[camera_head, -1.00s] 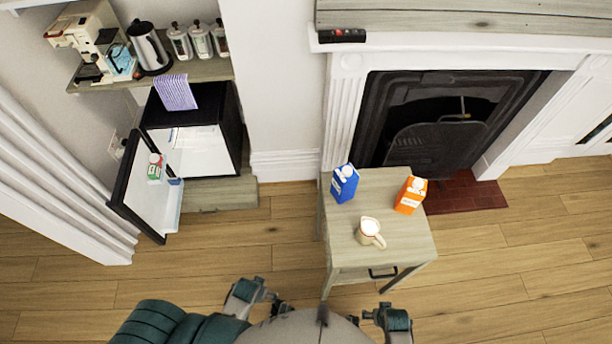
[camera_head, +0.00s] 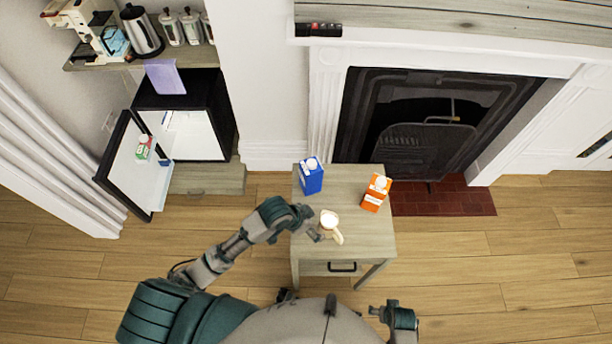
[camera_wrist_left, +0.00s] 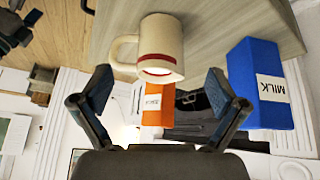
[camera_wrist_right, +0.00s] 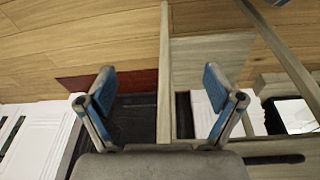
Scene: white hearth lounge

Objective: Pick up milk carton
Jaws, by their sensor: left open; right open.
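The milk carton (camera_head: 311,178) is blue with a white cap and stands upright at the back left of the small wooden table (camera_head: 352,249). In the left wrist view its MILK label shows on the blue carton (camera_wrist_left: 258,85), right of the fingers. My left gripper (camera_head: 314,223) is open and empty, over the table's left side, in front of the carton and beside the cream mug (camera_head: 331,226). In the left wrist view the mug (camera_wrist_left: 162,45) lies ahead between the open fingers (camera_wrist_left: 160,82). My right gripper (camera_wrist_right: 158,82) is open and empty, low near the table's front right.
An orange carton (camera_head: 376,193) stands at the table's right. An open fridge (camera_head: 195,135) is at the left, with a green-and-white carton (camera_head: 144,146) in its door. A fireplace (camera_head: 425,130) stands behind the table. The floor at the right is clear.

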